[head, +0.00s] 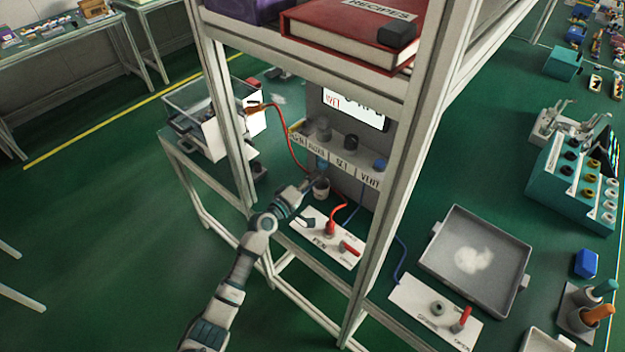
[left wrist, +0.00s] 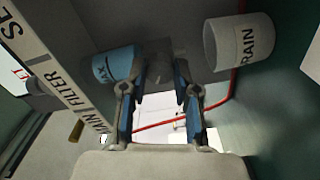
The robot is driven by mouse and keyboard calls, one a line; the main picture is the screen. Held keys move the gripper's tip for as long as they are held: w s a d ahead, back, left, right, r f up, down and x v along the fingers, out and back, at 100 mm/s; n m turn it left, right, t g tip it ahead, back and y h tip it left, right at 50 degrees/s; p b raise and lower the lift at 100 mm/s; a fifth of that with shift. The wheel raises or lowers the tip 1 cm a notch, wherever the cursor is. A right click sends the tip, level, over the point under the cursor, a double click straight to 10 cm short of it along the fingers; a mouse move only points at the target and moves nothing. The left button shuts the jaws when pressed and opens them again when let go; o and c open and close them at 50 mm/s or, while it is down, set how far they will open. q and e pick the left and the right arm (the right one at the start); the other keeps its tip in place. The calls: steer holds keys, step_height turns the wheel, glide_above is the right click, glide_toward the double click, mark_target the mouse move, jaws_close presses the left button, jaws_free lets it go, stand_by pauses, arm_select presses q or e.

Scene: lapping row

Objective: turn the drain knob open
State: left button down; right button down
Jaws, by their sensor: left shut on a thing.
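My left gripper (head: 314,181) reaches between the rack posts, below the labelled rail (head: 340,157). In the left wrist view its fingers (left wrist: 160,72) are shut on a dull grey piece (left wrist: 158,75), blurred and hard to name. A white cup marked "DRAIN" (left wrist: 238,42) is right of the fingers, and a blue cup (left wrist: 114,66) is left of them. A white plate with a red lever (head: 350,248) lies below the gripper. A second plate (head: 420,303) at the right has a red lever (head: 462,319) and "OPEN" lettering. I cannot tell which is the drain knob. My right gripper is out of view.
Rack posts (head: 397,165) stand close to my left arm. A red recipe book (head: 350,32) lies on the shelf above. A red hose (head: 283,135) and a blue hose (head: 401,258) run near the plates. A grey tray (head: 508,285) is at the right.

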arm_select(q)
steer(key=shift+a+f+n+p, duration=0.15)
steer(key=shift+n+p, duration=0.2)
steer(key=shift+n, duration=0.65)
steer(key=shift+d+f+n+p, duration=0.15)
steer(key=shift+n+p, duration=0.15)
steer(key=shift+n, duration=0.7)
steer(key=shift+a+f+n+p, duration=0.15)
steer(key=shift+n+p, duration=0.2)
steer(key=shift+n, duration=0.65)
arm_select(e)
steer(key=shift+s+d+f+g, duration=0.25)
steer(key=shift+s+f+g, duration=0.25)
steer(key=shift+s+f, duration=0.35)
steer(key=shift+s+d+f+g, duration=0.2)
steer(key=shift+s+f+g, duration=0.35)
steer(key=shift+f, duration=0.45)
arm_select(q)
steer(key=c, duration=0.9)
jaws_free()
steer(key=shift+o, duration=0.2)
steer(key=shift+r, duration=0.15)
steer(key=shift+a, duration=0.1)
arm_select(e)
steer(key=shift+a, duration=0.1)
